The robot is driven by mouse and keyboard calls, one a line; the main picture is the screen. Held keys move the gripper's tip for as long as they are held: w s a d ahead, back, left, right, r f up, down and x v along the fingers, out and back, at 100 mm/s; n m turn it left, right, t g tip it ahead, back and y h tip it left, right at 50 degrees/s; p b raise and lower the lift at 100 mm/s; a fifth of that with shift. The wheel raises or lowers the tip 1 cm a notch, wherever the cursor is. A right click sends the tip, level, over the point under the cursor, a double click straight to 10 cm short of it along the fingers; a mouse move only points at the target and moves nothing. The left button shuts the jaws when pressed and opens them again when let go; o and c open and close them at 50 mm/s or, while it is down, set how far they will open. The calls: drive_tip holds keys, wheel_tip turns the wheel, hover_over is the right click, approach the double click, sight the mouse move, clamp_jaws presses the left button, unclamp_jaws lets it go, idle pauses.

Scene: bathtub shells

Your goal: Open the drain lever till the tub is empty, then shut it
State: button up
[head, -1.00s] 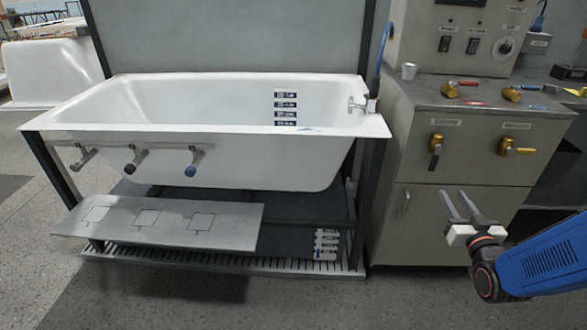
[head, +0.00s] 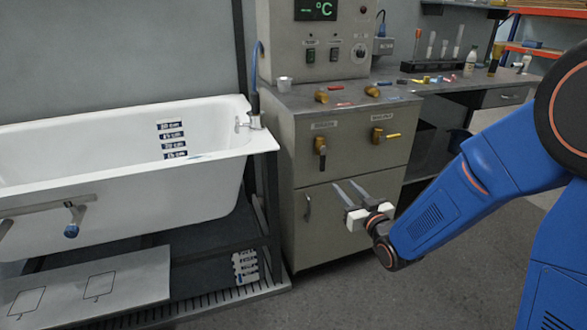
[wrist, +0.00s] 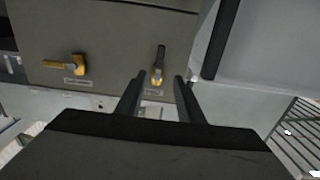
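The drain lever (head: 320,152) is a brass valve with a dark handle hanging straight down on the cabinet front, under a label that seems to read DRAIN. It also shows in the wrist view (wrist: 158,62), between and beyond my fingertips. My gripper (head: 349,184) is open and empty, in front of the cabinet, below and to the right of the lever in the head view, apart from it. The white tub (head: 215,102) stands at left, with depth labels (head: 171,140) on its inner wall. I cannot make out a water level in it.
A second brass valve with a yellow handle (head: 384,137), pointing right, sits beside the drain lever. More valves (head: 321,95) and a small metal cup (head: 284,84) are on the cabinet top (head: 300,103). A grey plate (head: 90,285) lies below the tub. Floor before the cabinet is clear.

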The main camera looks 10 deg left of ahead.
sight(323, 164)
drive_tip(key=x, duration=1.7)
drive_tip(key=shift+w+a, duration=0.1)
drive_tip(key=shift+a, duration=0.05)
clamp_jaws()
